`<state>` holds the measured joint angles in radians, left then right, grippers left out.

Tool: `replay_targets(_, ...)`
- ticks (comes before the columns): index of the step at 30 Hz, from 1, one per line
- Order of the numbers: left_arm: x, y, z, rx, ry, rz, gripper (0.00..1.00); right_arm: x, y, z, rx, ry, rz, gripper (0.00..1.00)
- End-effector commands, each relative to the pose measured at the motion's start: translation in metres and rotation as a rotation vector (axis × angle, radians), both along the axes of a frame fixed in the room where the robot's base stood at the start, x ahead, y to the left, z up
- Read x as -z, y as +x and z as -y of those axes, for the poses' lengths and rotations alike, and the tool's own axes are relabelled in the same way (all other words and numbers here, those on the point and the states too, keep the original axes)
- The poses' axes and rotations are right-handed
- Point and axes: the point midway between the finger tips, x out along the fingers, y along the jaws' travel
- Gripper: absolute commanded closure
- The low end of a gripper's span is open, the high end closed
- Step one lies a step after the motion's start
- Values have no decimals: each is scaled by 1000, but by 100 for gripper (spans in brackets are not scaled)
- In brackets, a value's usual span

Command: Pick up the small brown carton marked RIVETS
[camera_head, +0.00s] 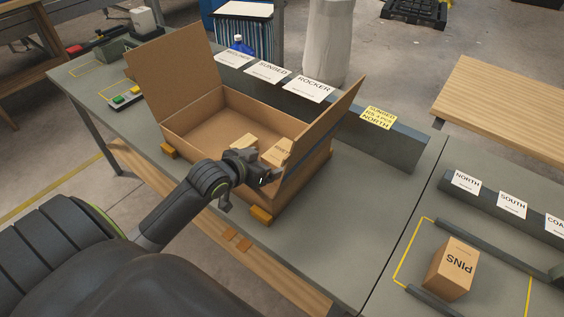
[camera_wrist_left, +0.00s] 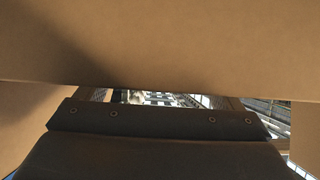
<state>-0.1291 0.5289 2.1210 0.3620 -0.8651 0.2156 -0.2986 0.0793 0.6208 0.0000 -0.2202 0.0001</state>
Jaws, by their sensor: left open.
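A large open cardboard box (camera_head: 195,128) stands on the grey workbench with its flaps raised. Two small brown cartons lie inside it: one in the middle (camera_head: 243,143) and one near the right side (camera_head: 277,154). The right one has dark marks that I cannot read, and my gripper partly hides it. I cannot tell whether either is marked RIVETS. My left gripper (camera_head: 268,184) is open at the box's near side, in front of the cartons. In the left wrist view, brown cardboard (camera_wrist_left: 160,40) fills the top, close to the camera; no carton is recognisable there.
A brown carton marked PINS (camera_head: 453,268) stands in a yellow-outlined area at right. A dark rail with labels (camera_head: 310,88) runs behind the box. Orange blocks (camera_head: 261,215) sit at the box's base. Bench right of the box is clear.

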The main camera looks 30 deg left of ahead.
Motion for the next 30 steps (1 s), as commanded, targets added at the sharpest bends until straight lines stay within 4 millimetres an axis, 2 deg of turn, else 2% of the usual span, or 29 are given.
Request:
replay_targets(9, 18, 36, 10, -2, -1, 0, 11, -4, 0, 1, -1, -2, 0, 56)
replay_targets(20, 23, 42, 10, -1, 0, 0, 11, -4, -1, 2, -1, -2, -1, 56)
replay_targets(30, 22, 42, 10, -1, 0, 0, 56, -4, -1, 2, -1, -2, -1, 56)
